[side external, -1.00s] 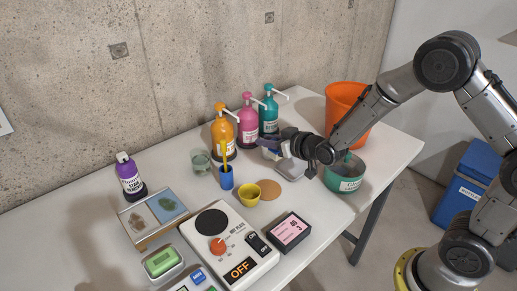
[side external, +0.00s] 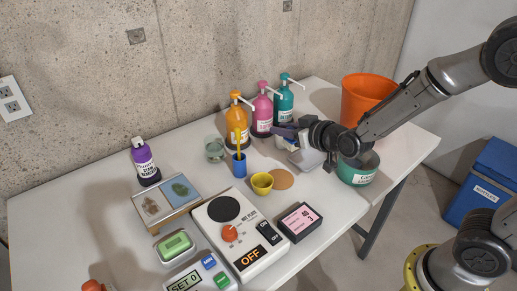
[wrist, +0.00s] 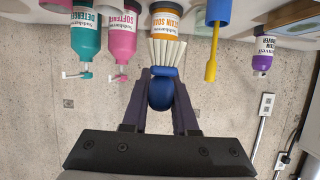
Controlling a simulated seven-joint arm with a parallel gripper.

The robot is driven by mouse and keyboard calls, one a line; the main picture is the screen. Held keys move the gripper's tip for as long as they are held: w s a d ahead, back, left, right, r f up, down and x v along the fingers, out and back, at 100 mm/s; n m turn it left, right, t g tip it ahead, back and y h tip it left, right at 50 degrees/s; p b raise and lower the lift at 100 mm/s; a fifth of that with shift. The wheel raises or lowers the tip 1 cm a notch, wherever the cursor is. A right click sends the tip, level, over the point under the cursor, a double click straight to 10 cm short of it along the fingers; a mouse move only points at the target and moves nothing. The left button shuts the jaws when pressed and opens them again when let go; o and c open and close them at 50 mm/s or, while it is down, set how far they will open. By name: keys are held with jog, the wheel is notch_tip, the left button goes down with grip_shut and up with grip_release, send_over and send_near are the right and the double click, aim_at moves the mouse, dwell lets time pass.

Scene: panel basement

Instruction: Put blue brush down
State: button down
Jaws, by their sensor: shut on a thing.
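My gripper (wrist: 160,112) is shut on the blue brush (wrist: 160,92), with one dark finger on each side of its rounded blue handle. The brush's pale bristles fan out toward the orange bottle in the wrist view. In the side view my gripper (side external: 290,134) is over the back right of the white table (side external: 90,220), beside the teal pump bottle. There the brush is small and largely hidden by the fingers. A light grey tray (side external: 307,160) lies just below the gripper. I cannot tell whether the brush touches anything beneath it.
Orange (side external: 234,127), pink (side external: 262,115) and teal (side external: 286,105) pump bottles stand behind. A blue cup (side external: 239,169) with a yellow brush, a yellow cup (side external: 262,184) and a green bowl (side external: 358,174) stand nearby. An orange bucket (side external: 365,98) is at the right. A hot plate (side external: 238,232) sits in front.

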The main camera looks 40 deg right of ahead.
jog(key=w+f, duration=0.3)
jog(key=w, duration=0.1)
jog(key=w+f, duration=0.3)
jog(key=w, duration=0.1)
jog(key=w+a+f, duration=0.1)
jog(key=w+f, duration=0.2)
jog(key=w, duration=0.1)
jog(key=f, duration=0.3)
jog(key=shift+w+f, duration=0.2)
jog(key=shift+f, duration=0.25)
